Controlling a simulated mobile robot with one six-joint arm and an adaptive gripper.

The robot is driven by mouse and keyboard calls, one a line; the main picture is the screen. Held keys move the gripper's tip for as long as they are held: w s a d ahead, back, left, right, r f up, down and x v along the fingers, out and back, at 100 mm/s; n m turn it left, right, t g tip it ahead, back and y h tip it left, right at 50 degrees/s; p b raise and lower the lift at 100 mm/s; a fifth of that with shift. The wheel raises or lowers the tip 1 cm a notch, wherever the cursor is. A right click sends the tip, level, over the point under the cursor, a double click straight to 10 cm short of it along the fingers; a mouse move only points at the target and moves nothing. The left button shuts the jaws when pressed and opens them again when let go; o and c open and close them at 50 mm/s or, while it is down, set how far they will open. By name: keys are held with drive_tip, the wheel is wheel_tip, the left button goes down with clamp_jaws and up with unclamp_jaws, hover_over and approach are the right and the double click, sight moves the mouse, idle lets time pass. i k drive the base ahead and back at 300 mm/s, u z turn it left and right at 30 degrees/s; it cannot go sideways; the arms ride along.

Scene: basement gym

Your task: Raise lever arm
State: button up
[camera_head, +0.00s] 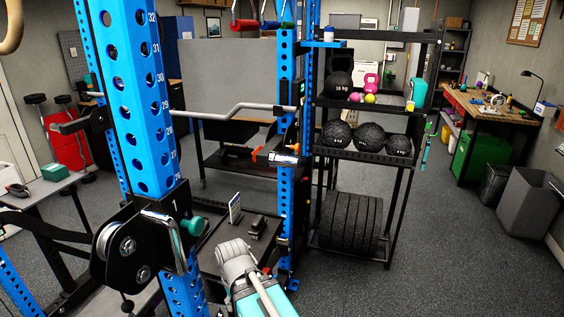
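A black carriage (126,245) with a round pulley and a chrome handle (165,240) is fixed low on the near blue upright (140,95), beside the number 1. A black beam (45,228) runs left from near it; I cannot tell for sure whether this is the lever arm. A teal knob (194,225) sits just right of the handle. Part of my own arm, grey and teal, rises from the bottom centre, right of the carriage. No gripper fingers can be made out, and nothing held shows.
A workbench (490,105) and grey bins are far right. The floor (440,240) at right is clear.

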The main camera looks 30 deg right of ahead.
sight(270, 155)
drive_tip(key=k, duration=1.1)
drive_tip(key=z, duration=0.9)
drive_tip(key=i, duration=1.65)
drive_tip(key=u, duration=0.05)
